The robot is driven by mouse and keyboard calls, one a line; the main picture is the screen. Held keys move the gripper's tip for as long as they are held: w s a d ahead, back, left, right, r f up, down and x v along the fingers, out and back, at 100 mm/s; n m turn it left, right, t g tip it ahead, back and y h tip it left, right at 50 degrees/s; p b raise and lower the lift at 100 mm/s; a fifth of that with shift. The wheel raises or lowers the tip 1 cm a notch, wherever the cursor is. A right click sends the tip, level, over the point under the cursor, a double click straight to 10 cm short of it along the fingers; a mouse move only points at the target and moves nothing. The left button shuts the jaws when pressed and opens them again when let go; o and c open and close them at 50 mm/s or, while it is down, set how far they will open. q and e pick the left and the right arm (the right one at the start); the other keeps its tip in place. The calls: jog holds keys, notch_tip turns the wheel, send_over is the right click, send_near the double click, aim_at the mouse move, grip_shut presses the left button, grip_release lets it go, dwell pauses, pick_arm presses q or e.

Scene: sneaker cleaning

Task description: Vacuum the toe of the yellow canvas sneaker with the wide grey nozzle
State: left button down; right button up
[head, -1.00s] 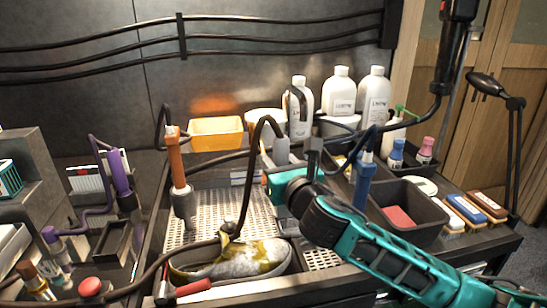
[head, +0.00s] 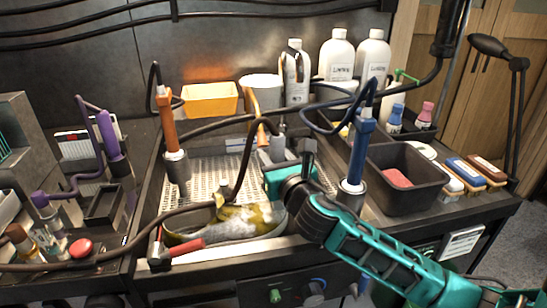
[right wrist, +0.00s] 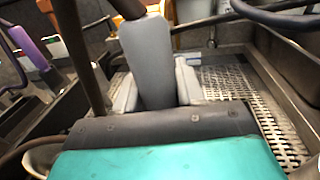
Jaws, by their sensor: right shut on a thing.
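The yellow canvas sneaker (head: 238,222) lies at the front of the perforated tray, with whitish dirt over much of its upper. My right gripper (head: 284,160) is just behind and right of the sneaker, apart from it. It is shut on the grey nozzle (head: 277,148), which also fills the middle of the right wrist view (right wrist: 148,62). The nozzle's lower end is hidden behind my gripper in the head view, so I cannot see its mouth. The sneaker does not show clearly in the right wrist view. My left gripper is not in view.
An orange-handled tool (head: 166,118) and a blue-handled tool (head: 360,150) stand in holders either side of the tray (head: 207,175). A red-handled tool (head: 186,248) lies at the front edge. A black bin (head: 405,190) stands right.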

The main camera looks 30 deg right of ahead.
jog(key=shift+r, duration=0.1)
jog(key=shift+w, duration=0.25)
jog(key=shift+w, duration=0.1)
jog(key=shift+w, duration=0.4)
jog(key=shift+w+d, duration=0.1)
jog(key=shift+w, duration=0.05)
jog(key=shift+p, duration=0.3)
dwell(0.7)
